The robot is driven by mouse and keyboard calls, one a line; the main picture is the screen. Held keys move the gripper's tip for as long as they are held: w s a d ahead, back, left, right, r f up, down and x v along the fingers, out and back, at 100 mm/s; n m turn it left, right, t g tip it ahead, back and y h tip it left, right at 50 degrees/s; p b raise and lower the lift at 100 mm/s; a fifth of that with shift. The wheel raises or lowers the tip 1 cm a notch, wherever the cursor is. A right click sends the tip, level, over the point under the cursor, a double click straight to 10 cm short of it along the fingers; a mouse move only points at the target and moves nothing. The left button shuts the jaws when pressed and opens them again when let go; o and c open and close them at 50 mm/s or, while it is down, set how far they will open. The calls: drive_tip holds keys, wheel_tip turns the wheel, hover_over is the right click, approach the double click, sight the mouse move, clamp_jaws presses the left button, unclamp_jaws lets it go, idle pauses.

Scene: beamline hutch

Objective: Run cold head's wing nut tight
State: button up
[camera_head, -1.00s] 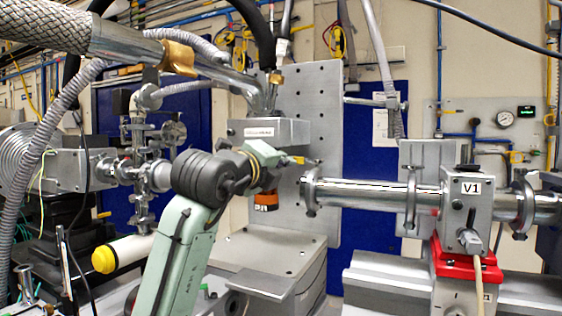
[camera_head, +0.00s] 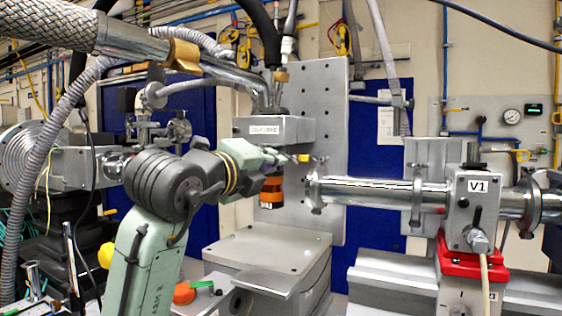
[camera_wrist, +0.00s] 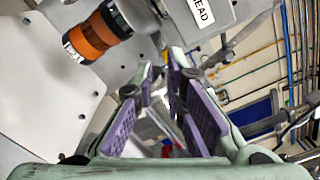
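The cold head (camera_head: 290,129) is a grey labelled box on the upright perforated plate; part of its label shows in the wrist view (camera_wrist: 201,14). A black-and-orange cylinder (camera_head: 271,191) hangs under it and also shows in the wrist view (camera_wrist: 95,35). My gripper (camera_head: 288,157) is just below the box, level with the steel beam pipe. A small yellowish part (camera_head: 304,158) shows at its tip; I cannot tell whether it is the wing nut. In the wrist view the purple-padded fingers (camera_wrist: 160,80) stand apart. No held object is clear between them.
The beam pipe (camera_head: 380,192) with its clamped end flange lies close right of my gripper. The valve V1 (camera_head: 477,190) stands farther right on a red mount (camera_head: 468,258). A braided hose (camera_head: 50,29) crosses the upper left. A grey pedestal (camera_head: 268,258) stands below.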

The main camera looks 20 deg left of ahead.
drive_tip(key=shift+s+a, duration=0.25)
drive_tip(key=shift+s, duration=0.9)
drive_tip(key=shift+s+a, duration=0.2)
drive_tip(key=shift+s, duration=0.9)
